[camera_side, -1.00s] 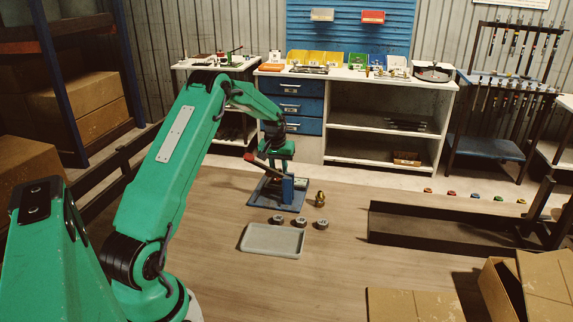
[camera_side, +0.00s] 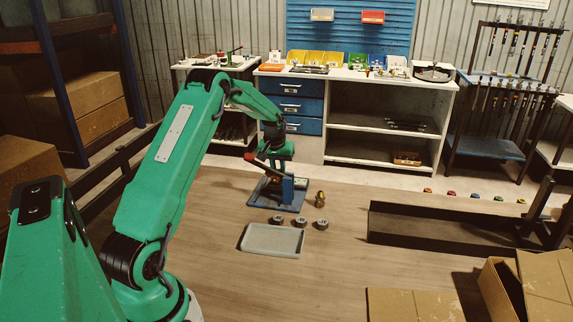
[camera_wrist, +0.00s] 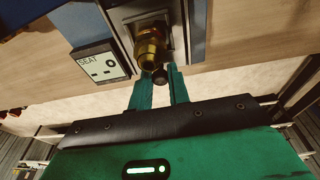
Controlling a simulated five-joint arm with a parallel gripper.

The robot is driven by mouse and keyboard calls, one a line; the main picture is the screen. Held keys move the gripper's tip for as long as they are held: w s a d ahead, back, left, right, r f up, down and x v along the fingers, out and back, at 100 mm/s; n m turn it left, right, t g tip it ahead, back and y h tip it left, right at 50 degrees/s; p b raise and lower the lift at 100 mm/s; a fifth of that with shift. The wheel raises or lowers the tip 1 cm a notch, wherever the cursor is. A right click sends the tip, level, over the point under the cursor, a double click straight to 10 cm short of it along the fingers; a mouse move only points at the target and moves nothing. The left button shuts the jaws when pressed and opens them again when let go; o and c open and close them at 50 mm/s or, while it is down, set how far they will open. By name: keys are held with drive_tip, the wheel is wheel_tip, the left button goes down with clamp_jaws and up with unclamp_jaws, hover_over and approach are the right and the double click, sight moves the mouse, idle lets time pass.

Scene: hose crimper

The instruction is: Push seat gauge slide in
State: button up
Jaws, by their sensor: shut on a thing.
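The hose crimper (camera_side: 287,188) stands on a blue base plate on the table, with a red-ended lever at its upper left. In the wrist view a panel marked SEAT (camera_wrist: 98,64) faces me, beside a brass fitting (camera_wrist: 151,48) seated in the crimper's dark square frame. A small dark round knob, apparently of the seat gauge slide (camera_wrist: 160,76), lies just below the fitting. My gripper (camera_wrist: 160,80) has its two green fingers on either side of this knob and is shut on it. In the side view the fingertips are largely hidden at the crimper.
A grey tray (camera_side: 272,240) lies in front of the crimper. Several dark round dies (camera_side: 302,222) sit behind the tray, and a brass fitting (camera_side: 320,199) stands to the crimper's right. A dark metal channel (camera_side: 440,225) lies further right. The table between is clear.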

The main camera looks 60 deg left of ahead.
drive_tip(key=shift+s+d, duration=1.55)
drive_tip(key=shift+d, duration=0.25)
idle(0.9)
drive_tip(key=o, duration=1.6)
drive_tip(key=shift+s, duration=0.1)
drive_tip(key=shift+c, duration=0.2)
drive_tip(key=shift+a, duration=0.1)
drive_tip(key=shift+r, duration=4.55)
